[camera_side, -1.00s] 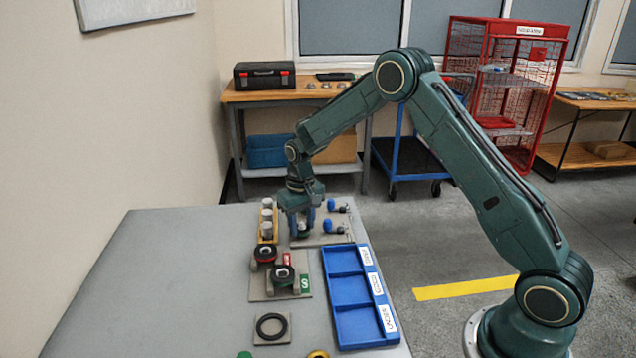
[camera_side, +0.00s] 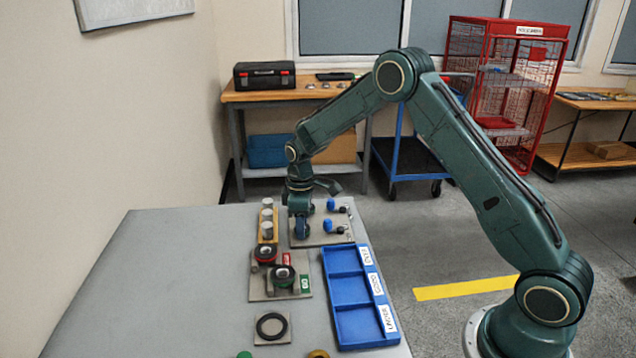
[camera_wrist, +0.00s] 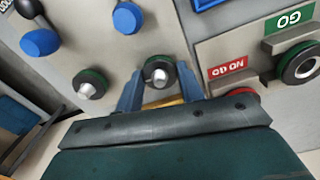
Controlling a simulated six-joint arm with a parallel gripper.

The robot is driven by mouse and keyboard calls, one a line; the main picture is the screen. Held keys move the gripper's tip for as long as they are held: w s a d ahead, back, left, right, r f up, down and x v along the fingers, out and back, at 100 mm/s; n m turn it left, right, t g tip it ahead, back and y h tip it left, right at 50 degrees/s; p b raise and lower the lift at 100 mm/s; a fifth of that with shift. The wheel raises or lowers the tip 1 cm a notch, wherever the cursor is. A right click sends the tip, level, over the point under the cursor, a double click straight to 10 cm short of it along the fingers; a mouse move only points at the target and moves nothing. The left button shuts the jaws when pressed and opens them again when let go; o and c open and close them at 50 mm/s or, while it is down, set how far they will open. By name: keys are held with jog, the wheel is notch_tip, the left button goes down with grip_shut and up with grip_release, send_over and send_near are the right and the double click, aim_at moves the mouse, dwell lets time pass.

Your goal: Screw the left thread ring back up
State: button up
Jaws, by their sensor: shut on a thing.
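The thread ring in my jaws (camera_wrist: 158,74) is dark with a green edge and sits around a silver stud on a grey plate (camera_side: 312,239), as the wrist view shows. My gripper (camera_side: 302,230) points down over this plate, its blue fingers shut on the ring's two sides. In the side view my fingers hide the ring. A second dark and green ring (camera_wrist: 91,83) sits around another silver stud to its left in the wrist view. Blue knobs (camera_wrist: 128,18) and a black ball knob (camera_wrist: 27,8) stand on the same plate. How far the held ring is screwed is unclear.
A red-marked NO GO ring gauge (camera_side: 265,254) and a green-marked GO one (camera_side: 283,275) stand nearer the camera. A yellow block with silver cylinders (camera_side: 267,230) is close left. A blue three-part tray (camera_side: 345,262) lies right, a black ring (camera_side: 272,326) in front. The table's left is clear.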

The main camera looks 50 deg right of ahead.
jog(key=shift+s+f+n, duration=0.15)
jog(key=shift+f+n, duration=0.05)
jog(key=shift+n, duration=0.1)
jog(key=o, duration=1)
jog(key=shift+r, duration=0.1)
jog(key=shift+r, duration=0.1)
jog(key=shift+r, duration=6.8)
